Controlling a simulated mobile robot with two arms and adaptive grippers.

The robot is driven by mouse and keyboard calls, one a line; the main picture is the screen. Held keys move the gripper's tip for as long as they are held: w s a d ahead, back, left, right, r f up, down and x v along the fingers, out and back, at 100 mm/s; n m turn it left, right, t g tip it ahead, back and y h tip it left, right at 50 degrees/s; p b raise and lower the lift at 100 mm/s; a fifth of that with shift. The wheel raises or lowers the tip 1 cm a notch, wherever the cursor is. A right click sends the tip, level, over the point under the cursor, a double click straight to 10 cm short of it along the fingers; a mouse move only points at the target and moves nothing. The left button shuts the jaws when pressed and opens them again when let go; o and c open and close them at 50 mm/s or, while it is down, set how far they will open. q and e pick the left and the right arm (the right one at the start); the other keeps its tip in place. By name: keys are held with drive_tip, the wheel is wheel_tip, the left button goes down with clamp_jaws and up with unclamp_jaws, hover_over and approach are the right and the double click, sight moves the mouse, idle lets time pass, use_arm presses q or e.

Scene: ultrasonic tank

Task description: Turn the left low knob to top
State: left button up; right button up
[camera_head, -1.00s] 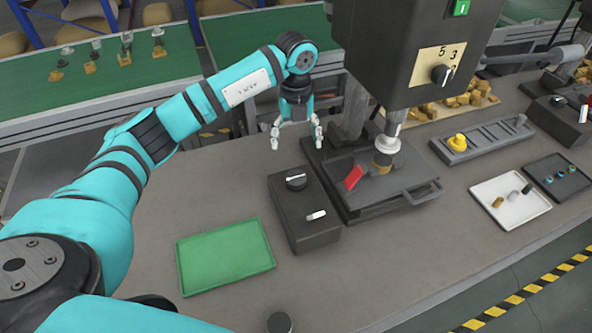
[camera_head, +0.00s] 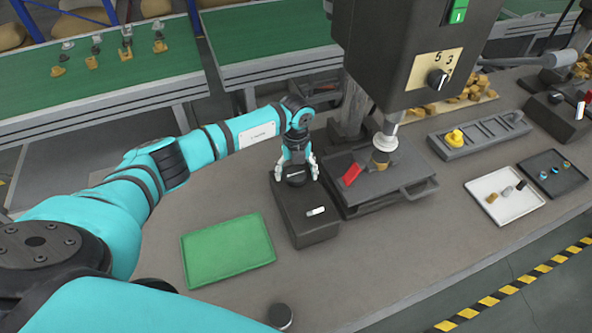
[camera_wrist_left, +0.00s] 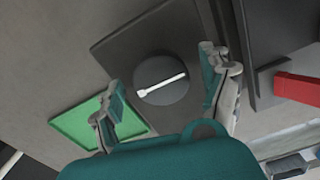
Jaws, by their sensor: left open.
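A dark control box (camera_head: 310,228) on the table bears a round black knob (camera_head: 293,181) with a white pointer bar on its far part. A white switch handle (camera_head: 316,211) sits on its near part. In the left wrist view the black knob (camera_wrist_left: 160,92) shows whole, its white bar lying nearly crosswise, slightly tilted up to the right. My left gripper (camera_head: 297,172) is open over this knob, pointing down, one finger on each side; in the left wrist view its fingers (camera_wrist_left: 162,75) look apart from the knob. My right gripper is not in view.
A green tray (camera_head: 228,250) lies left of the box. A press plate with a red part (camera_head: 351,174) stands close on its right, under the press head with a numbered dial (camera_head: 437,79). A white tray (camera_head: 505,205) is farther right. A dark round object (camera_head: 280,316) is at the near edge.

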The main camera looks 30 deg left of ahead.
use_arm(q)
drive_tip(key=shift+c, duration=0.3)
drive_tip(key=c, duration=0.9)
drive_tip(key=shift+c, duration=1.1)
